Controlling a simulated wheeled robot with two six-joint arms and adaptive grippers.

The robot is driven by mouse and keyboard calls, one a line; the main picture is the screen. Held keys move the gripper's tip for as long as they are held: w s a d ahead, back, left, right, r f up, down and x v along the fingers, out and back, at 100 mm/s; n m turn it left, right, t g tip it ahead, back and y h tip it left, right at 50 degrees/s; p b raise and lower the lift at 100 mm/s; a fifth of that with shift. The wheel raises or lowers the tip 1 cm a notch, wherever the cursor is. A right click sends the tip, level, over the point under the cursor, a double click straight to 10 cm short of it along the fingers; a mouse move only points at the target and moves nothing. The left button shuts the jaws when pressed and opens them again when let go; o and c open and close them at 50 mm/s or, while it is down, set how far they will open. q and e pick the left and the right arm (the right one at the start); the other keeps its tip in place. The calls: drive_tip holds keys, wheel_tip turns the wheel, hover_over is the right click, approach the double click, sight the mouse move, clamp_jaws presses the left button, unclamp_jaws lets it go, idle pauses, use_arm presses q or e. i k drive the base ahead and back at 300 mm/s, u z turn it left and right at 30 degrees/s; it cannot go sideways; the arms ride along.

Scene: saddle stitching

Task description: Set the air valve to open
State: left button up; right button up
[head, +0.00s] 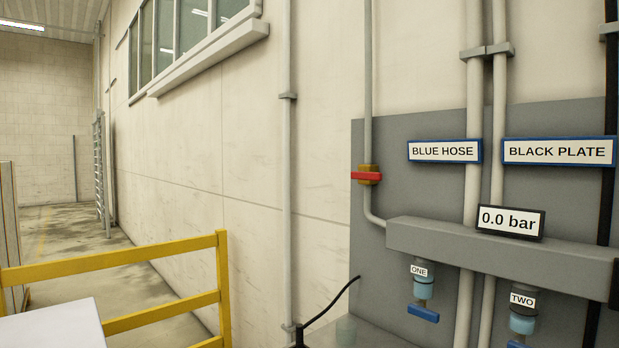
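The air valve (369,174) is a brass body on the thin vertical pipe at the left edge of the grey wall panel. Its red handle (362,176) lies horizontal, across the pipe. A gauge (511,221) on the grey manifold reads "0.0 bar". Neither of my grippers shows in the head view.
Below the manifold (450,240) hang two blue-handled outlets labelled ONE (423,288) and TWO (522,318). Signs read BLUE HOSE (444,151) and BLACK PLATE (559,151). A yellow railing (130,277) stands at lower left. A black hose (330,305) curves near the panel's bottom.

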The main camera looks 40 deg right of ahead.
sight(362, 175)
drive_tip(key=z, duration=0.3)
drive_tip(key=i, duration=1.05)
drive_tip(key=z, duration=0.7)
